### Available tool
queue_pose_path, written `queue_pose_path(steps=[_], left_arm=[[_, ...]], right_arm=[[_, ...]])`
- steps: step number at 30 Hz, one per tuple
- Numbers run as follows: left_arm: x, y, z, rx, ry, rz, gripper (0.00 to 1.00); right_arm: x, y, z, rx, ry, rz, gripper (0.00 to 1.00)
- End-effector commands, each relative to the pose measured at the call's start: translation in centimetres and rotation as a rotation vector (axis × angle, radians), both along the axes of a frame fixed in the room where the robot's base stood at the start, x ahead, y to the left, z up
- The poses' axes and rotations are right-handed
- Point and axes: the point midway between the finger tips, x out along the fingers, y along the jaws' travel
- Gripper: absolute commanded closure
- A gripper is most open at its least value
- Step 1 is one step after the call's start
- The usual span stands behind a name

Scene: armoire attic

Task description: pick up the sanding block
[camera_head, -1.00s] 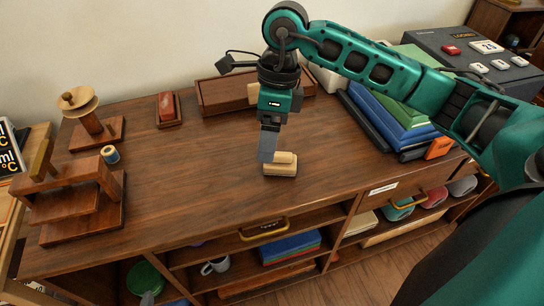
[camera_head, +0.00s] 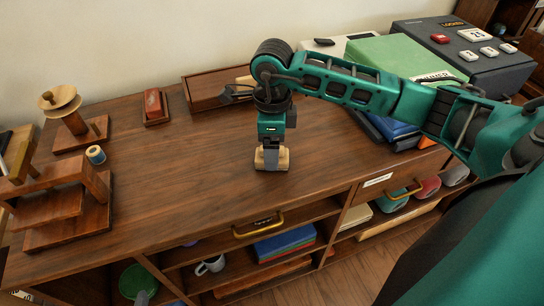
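The sanding block (camera_head: 284,160), a small pale wooden block, sits on the dark wooden cabinet top near its front edge. My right gripper (camera_head: 271,158) points straight down at it. One grey finger covers the middle of the block's near side, and pale wood shows to the left and right of it. The other finger is hidden, so I cannot tell whether the fingers are closed on the block. My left gripper is not in view.
A wooden tray (camera_head: 205,93) and a red-topped block (camera_head: 154,105) stand behind. A spool stand (camera_head: 75,122) and a wooden press (camera_head: 60,205) stand at left. Blue books (camera_head: 395,128) lie at right. The top between is clear.

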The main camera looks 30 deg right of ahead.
Motion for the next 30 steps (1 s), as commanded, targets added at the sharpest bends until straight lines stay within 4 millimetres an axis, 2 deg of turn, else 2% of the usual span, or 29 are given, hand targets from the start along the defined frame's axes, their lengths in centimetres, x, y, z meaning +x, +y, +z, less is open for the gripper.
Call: queue_pose_path(steps=[1,4,12,30], left_arm=[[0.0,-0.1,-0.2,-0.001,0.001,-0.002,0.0],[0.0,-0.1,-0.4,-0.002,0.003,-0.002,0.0],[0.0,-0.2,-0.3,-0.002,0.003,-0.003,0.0],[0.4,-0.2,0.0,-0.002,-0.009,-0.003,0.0]], right_arm=[[-0.1,0.0,-1.1,0.0,0.005,-0.001,0.19],[-0.1,0.0,-2.3,0.0,0.003,0.001,0.19],[0.0,0.0,-2.5,-0.001,0.001,0.001,0.21],[0.0,0.0,-2.4,0.0,0.0,0.0,0.79]])
